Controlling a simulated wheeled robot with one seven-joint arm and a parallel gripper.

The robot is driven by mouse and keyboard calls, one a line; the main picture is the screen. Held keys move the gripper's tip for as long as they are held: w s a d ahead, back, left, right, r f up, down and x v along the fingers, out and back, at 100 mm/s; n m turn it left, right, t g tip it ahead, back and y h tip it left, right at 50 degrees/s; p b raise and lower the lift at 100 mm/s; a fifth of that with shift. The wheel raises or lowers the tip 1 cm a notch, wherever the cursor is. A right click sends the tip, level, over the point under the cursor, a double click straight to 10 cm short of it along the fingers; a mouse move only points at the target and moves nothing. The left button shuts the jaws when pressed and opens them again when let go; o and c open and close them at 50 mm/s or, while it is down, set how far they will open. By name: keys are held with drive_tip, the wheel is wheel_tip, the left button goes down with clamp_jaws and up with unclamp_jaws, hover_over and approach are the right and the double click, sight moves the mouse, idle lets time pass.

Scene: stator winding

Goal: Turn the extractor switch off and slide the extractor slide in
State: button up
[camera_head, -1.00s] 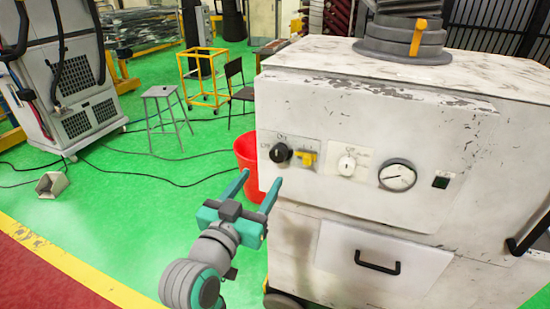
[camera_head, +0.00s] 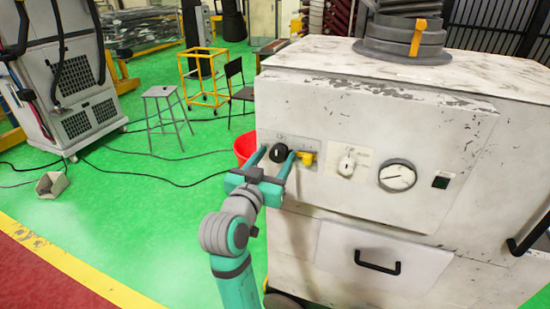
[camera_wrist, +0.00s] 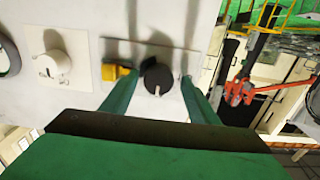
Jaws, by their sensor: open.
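The white extractor cabinet (camera_head: 370,130) stands at the right in the head view. Its black rotary switch (camera_head: 279,153) sits on the front panel and also shows in the wrist view (camera_wrist: 158,78). The yellow slide handle (camera_head: 306,158) is just right of the switch in the head view, and left of it in the wrist view (camera_wrist: 112,72). My gripper (camera_head: 278,157) is open at the panel, its teal fingers on either side of the black switch. One finger lies between the switch and the yellow slide. I cannot tell whether the fingers touch the knob.
A white knob (camera_head: 347,164), a round gauge (camera_head: 397,176) and a drawer handle (camera_head: 377,264) are on the cabinet's front. A red bin (camera_head: 243,146) stands behind my gripper, beside the cabinet.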

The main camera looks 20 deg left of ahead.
drive_tip(key=shift+d, duration=0.1)
drive_tip(key=c, duration=1.1)
drive_tip(key=shift+o, duration=0.2)
drive_tip(key=n, duration=0.4)
drive_tip(key=shift+r+n, duration=0.1)
drive_tip(key=shift+n, duration=0.3)
drive_tip(key=n, duration=0.4)
drive_tip(key=shift+n, duration=0.3)
drive_tip(key=n, duration=0.4)
drive_tip(key=shift+n, duration=2.2)
